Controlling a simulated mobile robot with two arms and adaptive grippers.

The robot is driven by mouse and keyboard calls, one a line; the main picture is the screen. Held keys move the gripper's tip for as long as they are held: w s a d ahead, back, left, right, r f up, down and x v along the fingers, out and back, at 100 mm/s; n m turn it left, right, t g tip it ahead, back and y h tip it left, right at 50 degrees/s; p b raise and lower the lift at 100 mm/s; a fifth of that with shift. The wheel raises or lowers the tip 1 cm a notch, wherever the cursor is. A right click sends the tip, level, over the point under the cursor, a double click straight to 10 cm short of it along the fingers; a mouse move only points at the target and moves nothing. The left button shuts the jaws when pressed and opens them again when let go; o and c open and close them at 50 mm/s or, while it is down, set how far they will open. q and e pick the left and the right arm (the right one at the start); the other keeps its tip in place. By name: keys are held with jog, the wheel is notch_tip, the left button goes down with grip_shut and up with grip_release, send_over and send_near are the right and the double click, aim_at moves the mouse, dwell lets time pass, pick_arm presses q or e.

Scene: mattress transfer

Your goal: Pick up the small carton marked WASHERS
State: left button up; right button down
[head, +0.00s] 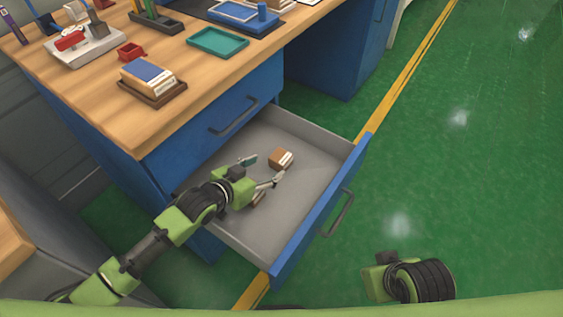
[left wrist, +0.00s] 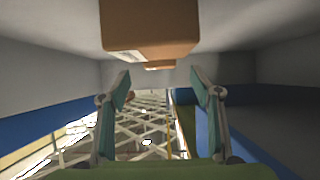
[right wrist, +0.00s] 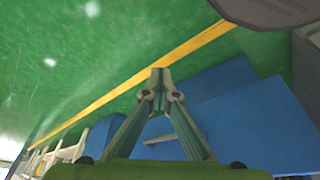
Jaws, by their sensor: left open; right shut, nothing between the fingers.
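A small brown carton (head: 281,159) with a white label lies in the open drawer (head: 310,215); the label is too small to read. My left gripper (head: 263,171) is open inside the drawer, its fingers spread just short of the carton. In the left wrist view a brown carton (left wrist: 150,28) looms at the top, beyond the open, empty fingers (left wrist: 160,88). I cannot tell whether anything touches it. My right gripper (right wrist: 160,80) is shut and empty in the right wrist view, away from the carton.
Another small brownish thing (head: 259,198) lies in the drawer, partly hidden by my left gripper. The drawer's walls and blue front enclose the space. Green floor (head: 480,170) is clear at right.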

aim_at(277, 160)
pick_arm(q)
jog(key=shift+b+x, duration=0.3)
jog(key=shift+x, duration=0.7)
jog(key=shift+w+d+f, duration=0.1)
jog(key=shift+w+d, duration=0.05)
jog(key=shift+w, duration=0.05)
jog(key=b+x, duration=0.2)
jog(key=x, duration=0.2)
jog(key=shift+w+d, duration=0.2)
jog(key=shift+w, duration=0.1)
jog(key=shift+w+d, duration=0.1)
pick_arm(e)
jog(key=w+a+r+t, duration=0.1)
jog(key=w+t, duration=0.1)
jog(key=w, duration=0.2)
jog(key=w+a+r+t+y, duration=0.1)
jog(key=w+r+t, duration=0.1)
jog(key=w, duration=0.2)
jog(key=w+a+r+t, duration=0.1)
jog(key=w+r+t, duration=0.1)
jog(key=w, duration=0.2)
jog(key=shift+a+y, duration=0.3)
jog(key=shift+a, duration=0.1)
pick_arm(q)
jog(key=c, duration=1.3)
